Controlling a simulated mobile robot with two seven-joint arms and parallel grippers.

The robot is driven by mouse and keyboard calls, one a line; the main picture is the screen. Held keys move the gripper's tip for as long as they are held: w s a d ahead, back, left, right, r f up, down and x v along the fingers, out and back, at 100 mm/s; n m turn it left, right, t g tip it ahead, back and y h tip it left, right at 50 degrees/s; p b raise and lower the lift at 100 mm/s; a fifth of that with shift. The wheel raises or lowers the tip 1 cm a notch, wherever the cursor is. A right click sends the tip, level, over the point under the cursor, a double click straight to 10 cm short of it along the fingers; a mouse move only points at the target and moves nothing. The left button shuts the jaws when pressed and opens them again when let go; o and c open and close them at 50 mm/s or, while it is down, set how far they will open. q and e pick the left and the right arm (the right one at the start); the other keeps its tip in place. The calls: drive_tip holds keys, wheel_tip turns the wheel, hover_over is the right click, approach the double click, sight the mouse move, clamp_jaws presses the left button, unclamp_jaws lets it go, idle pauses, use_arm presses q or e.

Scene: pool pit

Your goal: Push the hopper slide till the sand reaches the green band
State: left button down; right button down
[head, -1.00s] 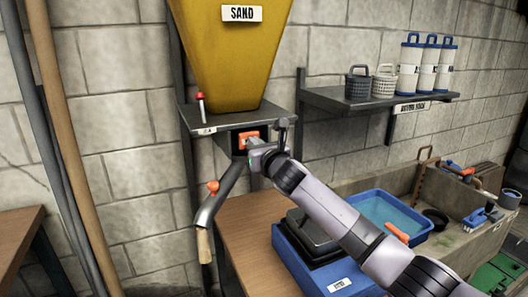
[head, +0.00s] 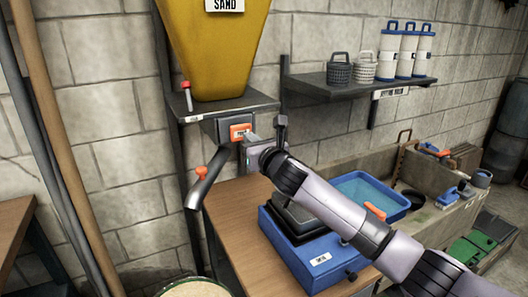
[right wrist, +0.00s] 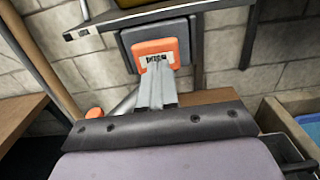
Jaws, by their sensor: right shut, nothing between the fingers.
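The yellow hopper (head: 215,55), labelled SAND, stands on a dark bracket against the wall. Its orange slide plate (head: 238,131) faces me under the bracket; it also shows in the right wrist view (right wrist: 160,48). My right gripper (head: 252,139) is shut and empty, its fingertips at the slide's face, touching it or very close. In the right wrist view the closed fingers (right wrist: 156,75) overlap the slide's lower edge. A grey spout (head: 208,182) with an orange knob slopes down left. A round rim with pale contents (head: 195,289) shows at the bottom edge, mostly cut off. My left gripper is out of view.
A blue scale (head: 315,255) and blue tray (head: 370,195) stand right of the hopper, near my right arm. A wall shelf (head: 350,86) holds baskets and white-blue cylinders. A stone trough (head: 450,220) lies at right.

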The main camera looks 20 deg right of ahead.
drive_tip(key=s+d, duration=0.1)
drive_tip(key=s, duration=0.6)
drive_tip(key=shift+d, duration=0.15)
idle(2.2)
drive_tip(key=s+a+f+m+g, duration=0.1)
drive_tip(key=s+f+m, duration=0.35)
drive_tip(key=f, duration=0.25)
drive_tip(key=s+a+f+m+g+y, duration=0.1)
drive_tip(key=s+f+m+g, duration=0.1)
drive_tip(key=s+f+m, duration=0.35)
drive_tip(key=s+a+f+m+g, duration=0.1)
drive_tip(key=s+f+m, duration=0.2)
drive_tip(key=f+m, duration=0.35)
drive_tip(key=s+d+f+m+g+h, duration=0.1)
drive_tip(key=s+d+f+m, duration=0.2)
drive_tip(key=s+f+m, duration=0.5)
drive_tip(key=s+d+f+m+g+h, duration=0.1)
drive_tip(key=s+d+f+m+g, duration=0.1)
drive_tip(key=s+f+m, duration=0.7)
drive_tip(key=s+d+m, duration=0.1)
drive_tip(key=s+m, duration=0.1)
drive_tip(key=s, duration=0.3)
drive_tip(key=shift+s+d, duration=0.25)
drive_tip(key=shift+d, duration=0.1)
drive_tip(key=c, duration=1.8)
unclamp_jaws()
